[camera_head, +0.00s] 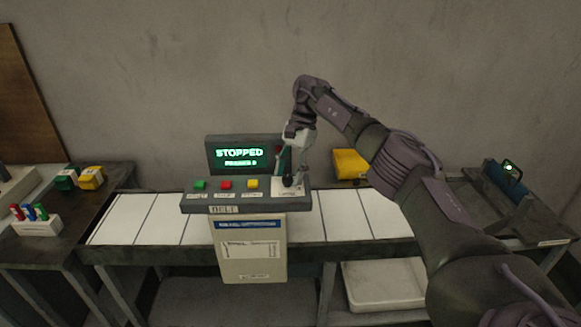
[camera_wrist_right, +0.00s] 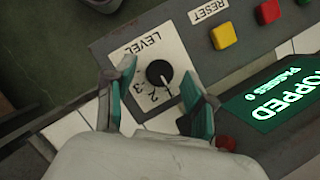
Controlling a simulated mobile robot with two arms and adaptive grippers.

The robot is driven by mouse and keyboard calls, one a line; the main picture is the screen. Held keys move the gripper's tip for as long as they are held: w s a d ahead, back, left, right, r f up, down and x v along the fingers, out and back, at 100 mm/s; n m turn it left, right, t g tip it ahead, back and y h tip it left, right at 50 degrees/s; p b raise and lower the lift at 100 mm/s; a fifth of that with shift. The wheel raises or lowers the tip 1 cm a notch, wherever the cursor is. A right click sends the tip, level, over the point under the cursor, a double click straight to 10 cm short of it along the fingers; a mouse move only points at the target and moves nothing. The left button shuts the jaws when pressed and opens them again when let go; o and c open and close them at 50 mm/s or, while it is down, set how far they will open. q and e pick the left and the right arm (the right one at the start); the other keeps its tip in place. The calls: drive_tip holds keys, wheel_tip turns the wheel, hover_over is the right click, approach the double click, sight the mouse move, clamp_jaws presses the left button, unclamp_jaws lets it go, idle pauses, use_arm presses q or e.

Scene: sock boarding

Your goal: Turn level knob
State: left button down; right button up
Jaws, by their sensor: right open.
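The black level knob (camera_wrist_right: 158,73) sits on a white plate marked LEVEL with the numbers 1, 2 and 3. Its white pointer mark appears to face the 1. In the head view the knob (camera_head: 287,182) is at the right end of the grey control panel (camera_head: 232,207), partly covered by my gripper. My right gripper (camera_wrist_right: 163,92) is open, its teal-padded fingers on either side of the knob with gaps showing. In the head view the right gripper (camera_head: 294,168) points down over the knob. My left gripper is in neither view.
Green (camera_head: 200,185), red (camera_head: 226,185) and yellow (camera_head: 251,184) buttons lie left of the knob. A screen (camera_head: 239,157) behind reads STOPPED, PASSES 0. A red button (camera_wrist_right: 226,143) is close to one finger. A yellow box (camera_head: 350,163) stands behind the conveyor (camera_head: 125,220).

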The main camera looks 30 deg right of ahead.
drive_tip(key=v, duration=0.7)
drive_tip(key=shift+d+r, duration=0.1)
idle(0.5)
